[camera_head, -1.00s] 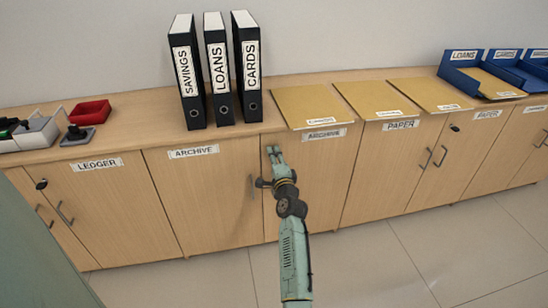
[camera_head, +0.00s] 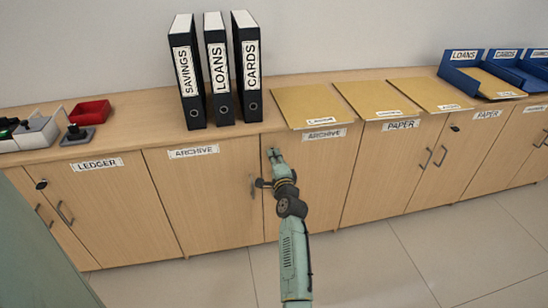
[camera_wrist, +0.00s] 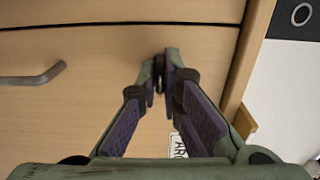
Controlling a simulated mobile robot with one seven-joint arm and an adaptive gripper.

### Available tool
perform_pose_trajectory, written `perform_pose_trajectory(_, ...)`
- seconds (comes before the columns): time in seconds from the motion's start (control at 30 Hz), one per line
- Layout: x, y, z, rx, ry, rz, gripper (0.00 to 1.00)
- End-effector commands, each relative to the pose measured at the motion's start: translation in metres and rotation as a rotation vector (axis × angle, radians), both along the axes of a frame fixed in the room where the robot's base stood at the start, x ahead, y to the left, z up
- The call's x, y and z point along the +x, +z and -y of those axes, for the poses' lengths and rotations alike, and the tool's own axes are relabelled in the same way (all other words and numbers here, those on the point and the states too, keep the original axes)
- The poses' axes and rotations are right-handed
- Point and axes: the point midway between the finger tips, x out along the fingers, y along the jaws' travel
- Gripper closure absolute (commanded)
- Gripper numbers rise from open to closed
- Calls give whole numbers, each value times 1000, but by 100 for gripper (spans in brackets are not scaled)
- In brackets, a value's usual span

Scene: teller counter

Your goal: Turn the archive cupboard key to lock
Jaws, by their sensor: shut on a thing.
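The archive cupboard has two pale wood doors labelled ARCHIVE, a left door (camera_head: 205,215) and a right door (camera_head: 318,185). My gripper (camera_head: 273,152) is at the upper left of the right door, near the seam between the doors. In the wrist view my gripper (camera_wrist: 167,66) has its fingertips together at the door front, shut on the small dark key (camera_wrist: 160,58). The fingers hide most of the key and its lock, so I cannot tell how the key is turned.
A door handle (camera_wrist: 33,77) stands out in the wrist view, left of the fingers. The floor (camera_head: 370,270) in front is clear.

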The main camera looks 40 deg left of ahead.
Motion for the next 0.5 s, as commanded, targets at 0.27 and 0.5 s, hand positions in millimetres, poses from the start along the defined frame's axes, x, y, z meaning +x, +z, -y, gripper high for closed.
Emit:
perform_pose_trajectory(0.27,0,-2,0,-46,0,54,100)
perform_pose_trajectory(0.5,1,-3,1,-156,-2,186,100)
